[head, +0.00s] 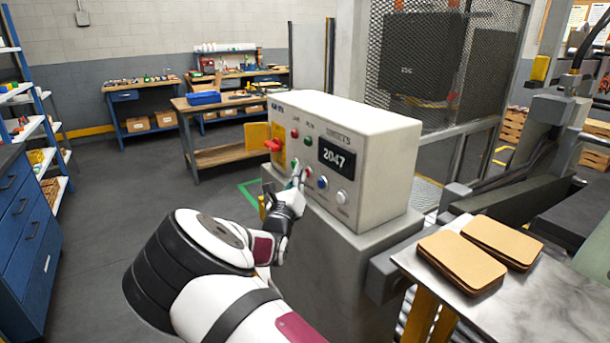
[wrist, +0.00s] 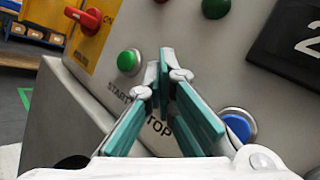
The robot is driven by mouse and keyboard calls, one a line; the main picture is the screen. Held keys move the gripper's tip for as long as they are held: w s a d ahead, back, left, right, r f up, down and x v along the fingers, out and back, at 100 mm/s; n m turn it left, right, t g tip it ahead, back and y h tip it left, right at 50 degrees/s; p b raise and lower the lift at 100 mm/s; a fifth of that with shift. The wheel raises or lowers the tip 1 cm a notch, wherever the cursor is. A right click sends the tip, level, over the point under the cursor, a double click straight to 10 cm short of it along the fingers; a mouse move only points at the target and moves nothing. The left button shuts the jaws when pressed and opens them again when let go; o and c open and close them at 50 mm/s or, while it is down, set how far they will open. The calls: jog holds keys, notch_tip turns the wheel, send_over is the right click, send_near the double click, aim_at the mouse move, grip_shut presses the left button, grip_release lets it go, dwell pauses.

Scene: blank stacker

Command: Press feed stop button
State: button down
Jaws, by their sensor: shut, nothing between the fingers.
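The control box (head: 372,135) carries a row of buttons on its front panel. In the wrist view a green button (wrist: 129,61) sits above a START label, left of my fingers. A label ending in "TOP" (wrist: 160,128) shows between the fingers. The stop button is hidden behind my fingers in the wrist view; a small reddish spot shows beside the fingertips in the head view. My gripper (wrist: 165,68) is shut and empty, its tips at the panel between the green and blue buttons (wrist: 238,124). I cannot tell whether the tips touch anything.
A red rotary switch (wrist: 90,20) on a yellow plate is at the panel's left. The display (head: 337,158) reads 2047. A metal table (head: 430,285) with brown stacked sheets (head: 462,258) stands at the right.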

jog(key=shift+s+a, duration=0.55)
jog(key=shift+a, duration=0.15)
jog(key=shift+s+a+p, duration=0.3)
jog(key=shift+s+a, duration=0.4)
jog(key=shift+a, duration=0.35)
jog(key=shift+s+a+p, duration=0.3)
jog(key=shift+s+a, duration=0.4)
jog(key=shift+a, duration=0.35)
